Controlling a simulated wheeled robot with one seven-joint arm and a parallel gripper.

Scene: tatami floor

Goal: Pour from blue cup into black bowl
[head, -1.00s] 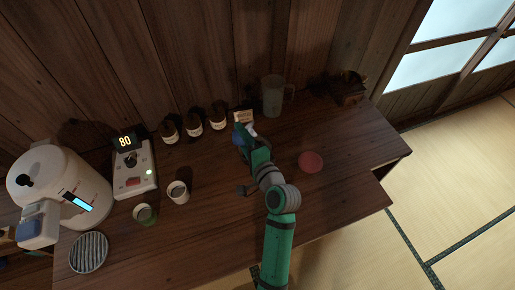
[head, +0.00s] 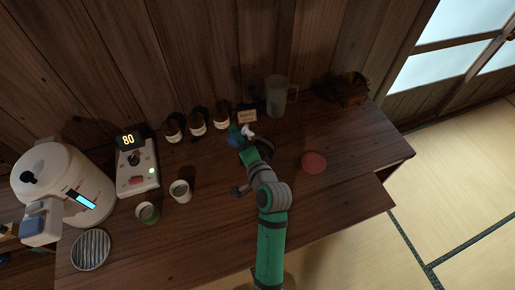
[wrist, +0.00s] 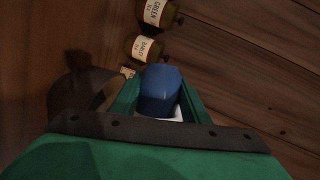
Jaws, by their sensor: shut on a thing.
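The blue cup (head: 235,136) shows partly in the head view, at the end of my arm towards the back of the counter. In the wrist view, the blue cup (wrist: 160,88) sits between the two green fingers of my gripper (wrist: 158,82), which is shut on it. My gripper (head: 243,138) is near the small sign. I cannot tell the cup's tilt or see its contents. I cannot make out the black bowl for certain; a dark rounded shape (head: 265,148) shows beside my wrist. A small white patch shows next to the cup.
Several labelled jars (head: 197,124) stand along the back wall, with a small sign (head: 247,117) and a clear pitcher (head: 276,98) to their right. A red disc (head: 314,162) lies right of my arm.

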